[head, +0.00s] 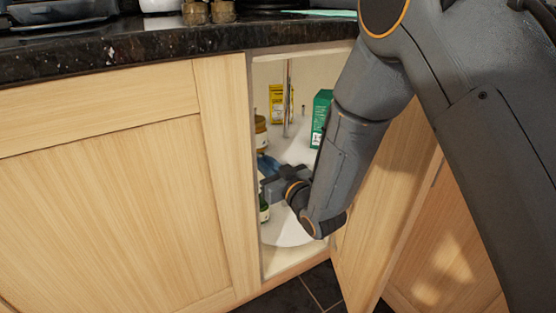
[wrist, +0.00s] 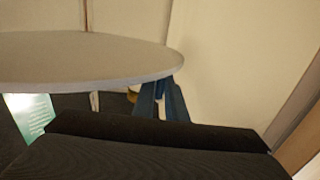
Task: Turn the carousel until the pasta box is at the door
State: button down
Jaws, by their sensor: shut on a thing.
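The carousel (head: 297,153) stands inside the open corner cupboard, with a pale round tray on a metal post. A yellow box (head: 276,104) stands at the back by the post. A green box (head: 320,118) stands at the right, partly behind my arm. I cannot read which is the pasta box. My gripper (head: 267,166) is inside the cupboard. Its blue fingers also show in the wrist view (wrist: 160,98), meeting the rim of a carousel tray (wrist: 90,58); it appears shut on that rim. The exact contact is partly hidden.
A jar (head: 261,133) and a dark green bottle (head: 264,208) are at the opening's left side, close to the frame. The open door (head: 385,220) stands right of my forearm. The granite worktop (head: 130,50) overhangs above. The opening is narrow around my arm.

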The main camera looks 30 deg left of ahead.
jog(key=shift+s+a, duration=0.1)
jog(key=c, duration=1.8)
grip_release()
jog(key=shift+s+d, duration=0.2)
jog(key=shift+d, duration=0.3)
jog(key=p+v, duration=0.2)
jog(key=v, duration=0.5)
jog(key=shift+a, duration=0.1)
